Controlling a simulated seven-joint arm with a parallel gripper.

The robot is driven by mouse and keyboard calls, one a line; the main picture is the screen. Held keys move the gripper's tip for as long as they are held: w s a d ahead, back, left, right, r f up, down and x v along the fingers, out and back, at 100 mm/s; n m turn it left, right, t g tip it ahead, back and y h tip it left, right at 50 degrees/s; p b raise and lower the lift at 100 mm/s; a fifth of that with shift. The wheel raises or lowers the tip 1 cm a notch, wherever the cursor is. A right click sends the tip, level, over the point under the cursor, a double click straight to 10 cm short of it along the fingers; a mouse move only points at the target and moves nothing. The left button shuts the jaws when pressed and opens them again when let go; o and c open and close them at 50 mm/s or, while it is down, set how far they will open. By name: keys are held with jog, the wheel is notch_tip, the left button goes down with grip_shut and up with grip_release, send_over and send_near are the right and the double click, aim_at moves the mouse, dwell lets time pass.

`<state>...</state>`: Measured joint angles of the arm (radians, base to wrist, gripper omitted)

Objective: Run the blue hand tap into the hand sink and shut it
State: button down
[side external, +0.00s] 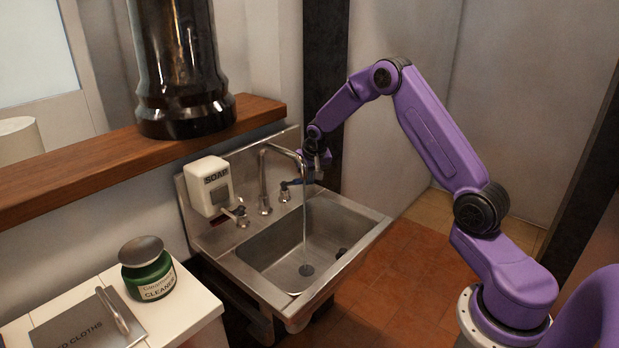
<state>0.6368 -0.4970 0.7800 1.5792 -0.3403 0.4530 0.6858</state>
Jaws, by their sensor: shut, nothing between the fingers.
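The steel hand sink (383,217) stands against the wall in the side external view. Its curved spout (263,175) rises at the back, and a thin stream of water (304,225) falls from it to the drain (306,270). The blue hand tap (291,184) is at the back of the sink, right of the spout's base. My gripper (313,178) is shut at the right of the blue tap, close to its lever. I cannot tell whether it touches the lever.
A second tap (238,214) sits left of the spout, below a white soap dispenser (208,185). A wooden shelf (70,177) holds a large dark vessel (185,80). A green cleaner jar (148,275) stands on the white counter (192,297) at the left front.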

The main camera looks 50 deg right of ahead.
jog(key=shift+w+d+n+y, duration=0.3)
jog(key=shift+w+d+n, duration=0.15)
jog(key=shift+n, duration=0.45)
dwell(0.4)
jog(key=shift+w+d+n, duration=0.15)
jog(key=shift+d+n, duration=0.1)
jog(key=shift+n, duration=0.15)
jog(key=shift+w+d, duration=0.75)
jog(key=shift+w, duration=0.35)
